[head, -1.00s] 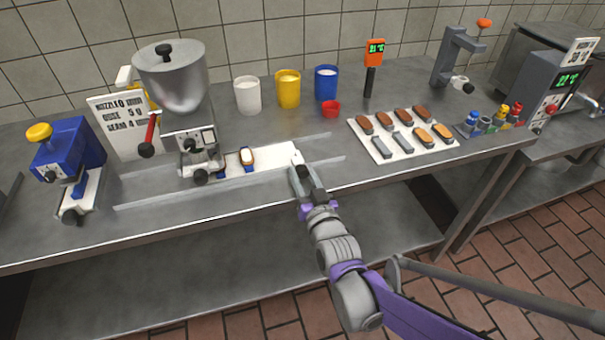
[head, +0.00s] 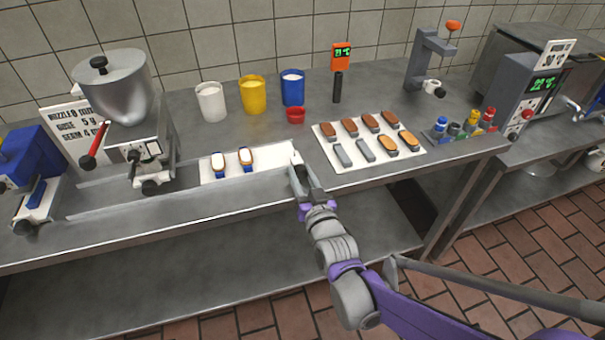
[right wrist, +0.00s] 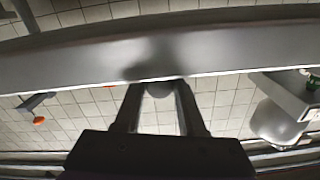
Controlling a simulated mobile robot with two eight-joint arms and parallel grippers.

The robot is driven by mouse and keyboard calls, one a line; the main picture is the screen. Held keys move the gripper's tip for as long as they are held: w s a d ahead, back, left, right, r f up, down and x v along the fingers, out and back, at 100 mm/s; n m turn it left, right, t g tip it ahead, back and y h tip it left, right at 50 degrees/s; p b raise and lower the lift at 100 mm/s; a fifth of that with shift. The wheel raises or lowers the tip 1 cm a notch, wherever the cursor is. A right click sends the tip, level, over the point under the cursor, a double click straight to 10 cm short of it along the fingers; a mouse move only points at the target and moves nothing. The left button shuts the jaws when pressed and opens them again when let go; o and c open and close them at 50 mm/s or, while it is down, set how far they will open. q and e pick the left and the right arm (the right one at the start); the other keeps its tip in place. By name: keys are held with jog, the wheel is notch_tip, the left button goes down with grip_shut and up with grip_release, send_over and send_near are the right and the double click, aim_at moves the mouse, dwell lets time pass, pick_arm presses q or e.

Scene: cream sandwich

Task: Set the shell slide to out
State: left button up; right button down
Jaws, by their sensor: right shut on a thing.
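The shell slide is a white plate (head: 273,157) in the rails on the counter, sticking out to the right of the filling machine (head: 140,150). Two blue-edged shells with tan tops, one at the left (head: 219,166) and one beside it (head: 246,161), lie on its left part, clear of the machine. My right gripper (head: 296,168) is at the slide's right end, shut on its knob. The right wrist view shows a rounded grey knob (right wrist: 160,90) between the fingers. My left gripper is out of view.
A steel hopper (head: 115,90) with a red-handled lever (head: 93,156) stands left. White, yellow and blue cups and a red dish (head: 295,115) stand behind the slide. A white tray (head: 372,161) of pieces lies close to the right of my gripper.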

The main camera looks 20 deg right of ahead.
jog(key=shift+d, duration=0.15)
jog(key=c, duration=0.8)
grip_release()
jog(key=o, duration=0.3)
jog(key=shift+d, duration=0.15)
jog(key=s+p, duration=0.1)
jog(key=s, duration=0.9)
jog(key=shift+s, duration=0.4)
jog(key=shift+d+f, duration=0.1)
